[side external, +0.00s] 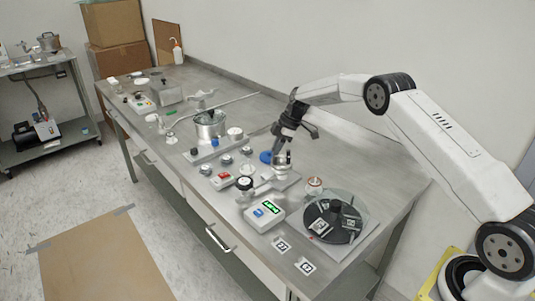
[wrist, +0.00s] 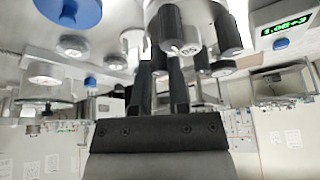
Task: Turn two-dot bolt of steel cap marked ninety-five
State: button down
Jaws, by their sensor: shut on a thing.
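A round steel cap (wrist: 193,12) with dark bolts around its rim fills the top middle of the wrist view. In the side view the steel cap (side external: 283,160) sits on a low metal plate, partly hidden under my gripper (side external: 284,147). In the wrist view the two dark fingers of my gripper (wrist: 160,62) reach up to the cap's edge and are shut on a bolt there, which they mostly hide. Another dark bolt (wrist: 228,34) stands at the cap's right edge.
A blue disc (side external: 266,157) lies close to the cap. A grey box with a green display (side external: 266,212) and a dark round turntable under a clear cover (side external: 335,220) stand nearer the front. A steel pot (side external: 210,126) stands at left. The bench's back right is clear.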

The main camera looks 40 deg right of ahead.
jog(key=shift+w+n, duration=0.1)
jog(key=shift+n, duration=0.3)
jog(key=c, duration=0.6)
grip_release()
jog(key=shift+m, duration=0.3)
jog(key=m, duration=0.2)
jog(key=m+t+h, duration=0.1)
jog(key=m, duration=0.2)
jog(key=shift+a+h, duration=0.1)
jog(key=shift+h, duration=0.2)
jog(key=shift+s+a+m+t+h, duration=0.1)
jog(key=shift+m+t+h, duration=0.3)
jog(key=shift+m, duration=1)
jog(key=shift+s+m+t+h, duration=0.15)
jog(key=shift+m+h, duration=0.45)
jog(key=shift+m, duration=0.8)
jog(key=shift+m, duration=0.6)
